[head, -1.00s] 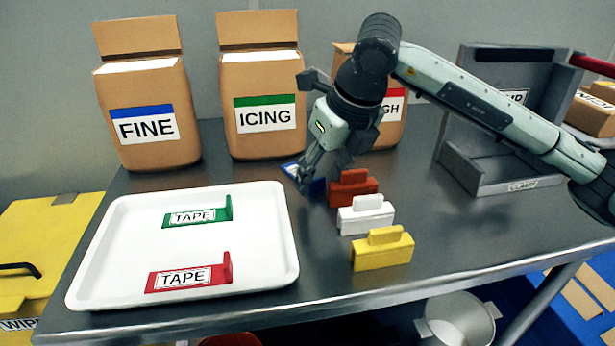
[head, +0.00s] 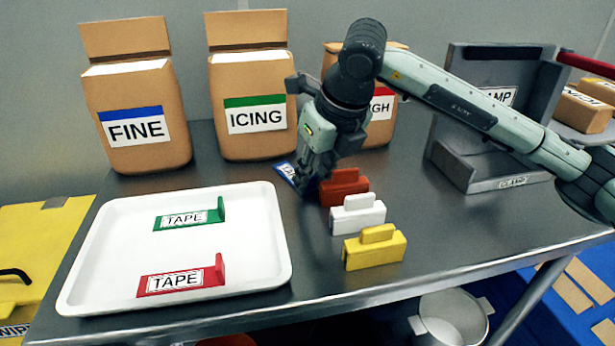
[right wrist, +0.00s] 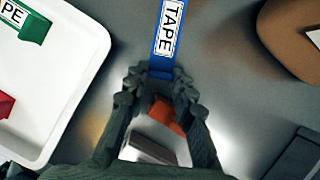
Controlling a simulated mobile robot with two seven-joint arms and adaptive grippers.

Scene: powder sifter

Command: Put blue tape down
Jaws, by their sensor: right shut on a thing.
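The blue tape (head: 286,171) is a flat blue strip with a white TAPE label. It is on or just above the metal table, right of the white tray and behind the red block; I cannot tell if it touches the table. My right gripper (head: 303,183) is shut on its upright end and partly hides it. In the right wrist view the blue tape (right wrist: 174,32) extends away from the fingertips (right wrist: 160,82). The green tape (head: 190,218) and red tape (head: 182,281) lie in the tray. My left gripper is not in view.
The white tray (head: 110,230) stands at the left. A red block (head: 344,188), a white block (head: 358,216) and a yellow block (head: 374,249) stand in a row. FINE (head: 135,100) and ICING (head: 247,95) bags stand behind. A grey stand (head: 480,172) is at the right.

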